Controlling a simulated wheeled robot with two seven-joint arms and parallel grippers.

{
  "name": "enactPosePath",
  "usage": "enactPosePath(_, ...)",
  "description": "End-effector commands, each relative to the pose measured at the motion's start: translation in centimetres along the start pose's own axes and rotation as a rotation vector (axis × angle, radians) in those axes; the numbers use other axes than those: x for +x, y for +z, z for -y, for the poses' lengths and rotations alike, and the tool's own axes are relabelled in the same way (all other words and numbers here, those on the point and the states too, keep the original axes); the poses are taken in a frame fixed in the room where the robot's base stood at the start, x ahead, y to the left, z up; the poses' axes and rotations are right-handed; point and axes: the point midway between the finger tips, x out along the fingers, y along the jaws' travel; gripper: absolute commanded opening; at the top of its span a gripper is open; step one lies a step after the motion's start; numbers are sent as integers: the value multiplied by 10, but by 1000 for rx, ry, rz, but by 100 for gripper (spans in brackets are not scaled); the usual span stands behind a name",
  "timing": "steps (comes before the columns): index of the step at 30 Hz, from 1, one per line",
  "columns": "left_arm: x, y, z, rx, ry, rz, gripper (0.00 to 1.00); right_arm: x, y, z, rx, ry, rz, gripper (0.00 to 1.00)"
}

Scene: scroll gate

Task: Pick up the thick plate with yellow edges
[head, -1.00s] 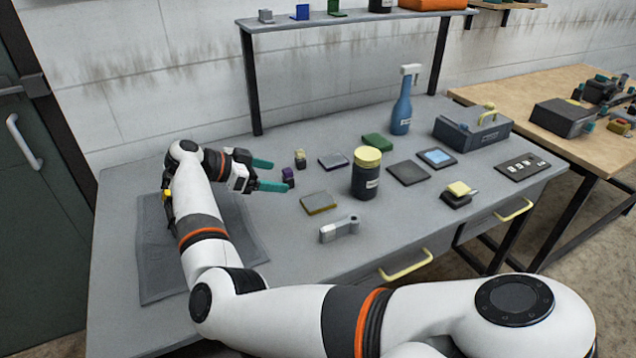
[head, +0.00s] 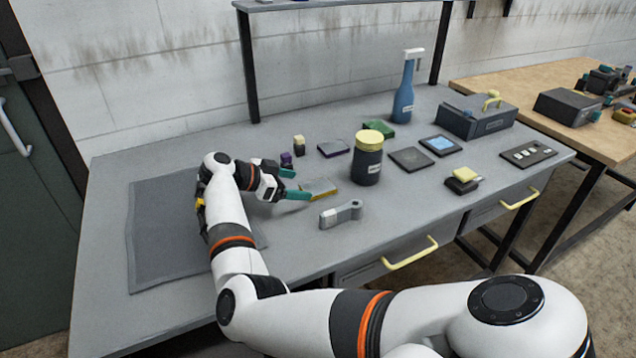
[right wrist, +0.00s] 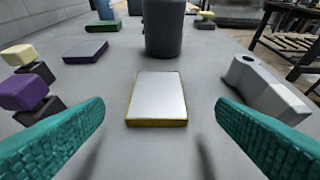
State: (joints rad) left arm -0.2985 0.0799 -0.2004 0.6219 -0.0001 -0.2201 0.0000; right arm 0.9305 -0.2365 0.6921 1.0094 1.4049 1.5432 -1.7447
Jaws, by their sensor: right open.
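The thick plate with yellow edges (head: 320,189) lies flat on the grey workbench, left of the dark jar. In the right wrist view the plate (right wrist: 157,98) has a light grey top and a yellow near edge. My right gripper (head: 292,184) is open just left of the plate, low over the bench. In the right wrist view its two teal fingers (right wrist: 160,128) are spread wide, with the plate ahead between them and not touched. My left gripper is not in view.
A dark jar with a yellow lid (head: 367,160) stands just beyond the plate. A grey metal part (head: 341,214) lies in front of it. A purple-edged plate (head: 335,148) and small blocks (head: 299,146) lie behind. A grey mat (head: 160,240) covers the bench's left.

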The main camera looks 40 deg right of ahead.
Motion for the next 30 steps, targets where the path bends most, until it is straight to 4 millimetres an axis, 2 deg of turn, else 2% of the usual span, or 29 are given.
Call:
enactPosePath(5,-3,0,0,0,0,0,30,14,1,-1,0,-1,2,80)
enactPosePath(12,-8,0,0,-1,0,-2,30,49,0,-3,1,-1,1,80)
enactPosePath(20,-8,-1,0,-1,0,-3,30,53,-1,-3,1,1,-1,78)
enactPosePath(30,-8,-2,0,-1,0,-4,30,53,-1,-3,1,0,-1,23)
